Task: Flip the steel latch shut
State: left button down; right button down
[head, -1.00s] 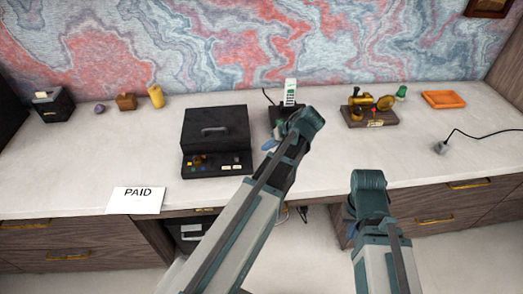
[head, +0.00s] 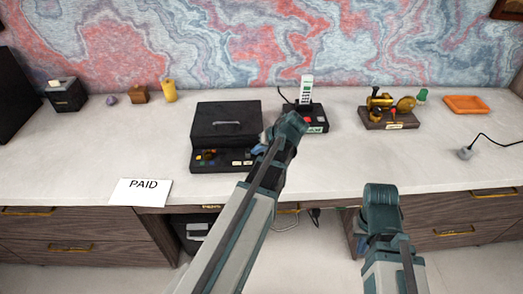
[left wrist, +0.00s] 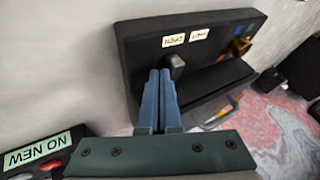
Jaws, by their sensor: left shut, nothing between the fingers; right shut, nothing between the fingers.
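The black case (head: 226,118) with a lid handle stands mid-desk. Its front panel shows again in the left wrist view (left wrist: 140,55), with two cream labels (left wrist: 185,38), one reading OPEN upside down. My left gripper (head: 258,150) is at the case's right front corner. Its blue fingers (left wrist: 161,75) are shut and empty, with tips beside that piece; contact cannot be told.
A brass model (head: 392,108), an orange tray (head: 466,104) and a plug (head: 465,153) lie further right. A PAID card (head: 141,191) lies front left.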

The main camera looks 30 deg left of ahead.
pick_arm(q)
jog(key=a, duration=0.1)
jog(key=s+a, duration=0.2)
jog(key=a, duration=0.1)
jog(key=shift+s, duration=0.25)
jog(key=shift+w+d, duration=0.1)
